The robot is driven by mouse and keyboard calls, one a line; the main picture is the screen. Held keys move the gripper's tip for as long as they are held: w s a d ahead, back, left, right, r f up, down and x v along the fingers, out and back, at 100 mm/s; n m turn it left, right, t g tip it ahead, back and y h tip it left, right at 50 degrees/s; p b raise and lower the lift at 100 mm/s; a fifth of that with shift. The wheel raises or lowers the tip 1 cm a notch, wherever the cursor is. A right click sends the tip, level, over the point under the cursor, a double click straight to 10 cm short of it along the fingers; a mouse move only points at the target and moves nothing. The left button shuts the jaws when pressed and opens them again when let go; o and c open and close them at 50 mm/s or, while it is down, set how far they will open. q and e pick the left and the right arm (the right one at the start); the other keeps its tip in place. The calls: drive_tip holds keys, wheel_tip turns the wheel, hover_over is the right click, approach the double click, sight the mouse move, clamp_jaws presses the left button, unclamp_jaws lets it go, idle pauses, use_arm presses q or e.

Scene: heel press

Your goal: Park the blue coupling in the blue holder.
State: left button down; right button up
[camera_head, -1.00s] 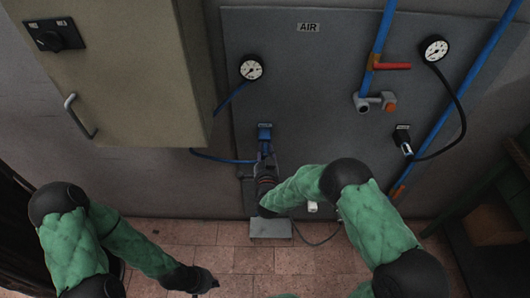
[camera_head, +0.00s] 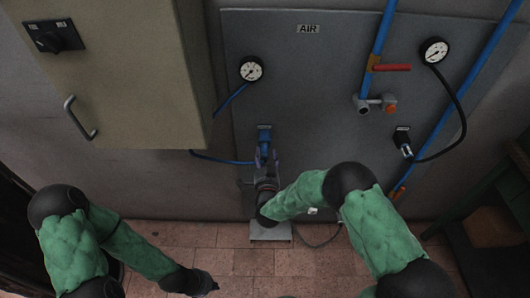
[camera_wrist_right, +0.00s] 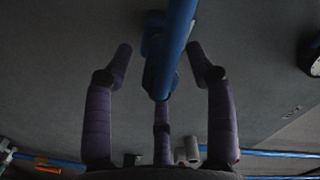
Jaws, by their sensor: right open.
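The blue holder (camera_head: 264,127) is on the grey panel below the left gauge. The blue coupling (camera_head: 265,142) sits at it, with its hose running off left; how deep it is seated cannot be told. My right gripper (camera_head: 264,158) is just below the coupling. In the right wrist view, the purple fingers of my right gripper (camera_wrist_right: 160,48) are spread either side of the blue coupling (camera_wrist_right: 161,78), with gaps visible at both sides. My left gripper (camera_head: 212,284) is low over the floor, away from the panel; its jaws are too small to read.
A second coupling (camera_head: 405,148) with a black hose hangs at a holder on the right. A valve with a red handle (camera_head: 392,67) and blue pipes are above it. A beige cabinet (camera_head: 120,75) juts out at the left. A grey block (camera_head: 270,233) is on the floor below.

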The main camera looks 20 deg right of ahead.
drive_tip(key=v, duration=0.9)
drive_tip(key=shift+r, duration=0.1)
drive_tip(key=s+a+f+n+g+y, duration=0.1)
drive_tip(key=s+f+n+g+y, duration=0.25)
drive_tip(key=f, duration=0.45)
drive_tip(key=s+a+f+n+g+y, duration=0.2)
drive_tip(key=f+g, duration=0.3)
drive_tip(key=f, duration=0.3)
drive_tip(key=s+a+f+n+g, duration=0.1)
drive_tip(key=s+f+g, duration=0.1)
drive_tip(key=s, duration=0.3)
drive_tip(key=s+a+f+n+g+y+p, duration=0.1)
drive_tip(key=s+f+g, duration=0.2)
drive_tip(key=s, duration=0.3)
drive_tip(key=s+f+n+g+y, duration=0.1)
drive_tip(key=s+f+g, duration=0.1)
drive_tip(key=s, duration=0.4)
drive_tip(key=shift+a+f+g, duration=0.2)
drive_tip(key=shift+a+g, duration=0.2)
drive_tip(key=shift+g, duration=0.35)
drive_tip(key=shift+n+y, duration=0.25)
